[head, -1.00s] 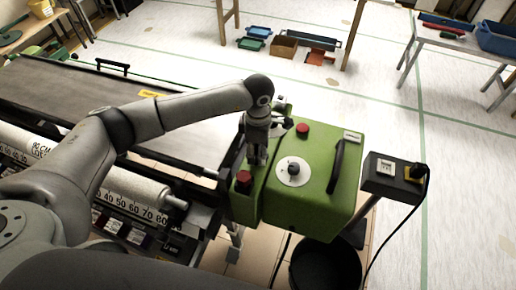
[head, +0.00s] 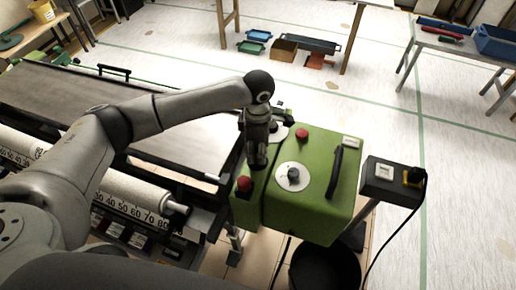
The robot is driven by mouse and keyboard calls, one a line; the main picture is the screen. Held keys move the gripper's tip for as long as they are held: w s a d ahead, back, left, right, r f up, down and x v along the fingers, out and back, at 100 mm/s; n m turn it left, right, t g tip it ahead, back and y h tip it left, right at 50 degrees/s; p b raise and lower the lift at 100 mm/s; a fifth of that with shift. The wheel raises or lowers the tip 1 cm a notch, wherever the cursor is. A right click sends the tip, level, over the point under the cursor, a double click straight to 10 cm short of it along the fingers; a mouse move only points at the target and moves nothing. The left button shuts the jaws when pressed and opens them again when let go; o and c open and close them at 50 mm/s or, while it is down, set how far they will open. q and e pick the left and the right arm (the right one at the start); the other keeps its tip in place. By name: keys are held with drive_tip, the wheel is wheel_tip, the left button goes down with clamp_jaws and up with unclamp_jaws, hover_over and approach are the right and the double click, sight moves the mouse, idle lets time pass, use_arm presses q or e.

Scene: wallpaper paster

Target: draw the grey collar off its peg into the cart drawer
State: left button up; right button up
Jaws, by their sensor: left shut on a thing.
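My left gripper (head: 258,163) points down over the left part of the green machine (head: 325,205), just behind a red button (head: 244,184). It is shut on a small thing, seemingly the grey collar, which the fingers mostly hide. I cannot make out the peg, or whether the collar is still around it. I cannot pick out the cart drawer. My right gripper is not in view.
A white dial (head: 284,184) and a black handle (head: 334,172) stand up from the machine top. A control box (head: 390,180) on a post is to the right, with a black bin (head: 325,268) below. The long pasting table (head: 75,95) lies left.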

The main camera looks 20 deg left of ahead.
use_arm(q)
drive_tip(key=shift+r+p, duration=0.65)
drive_tip(key=shift+r, duration=1.1)
drive_tip(key=shift+r, duration=0.1)
drive_tip(key=shift+r+p, duration=0.8)
drive_tip(key=shift+r, duration=1.1)
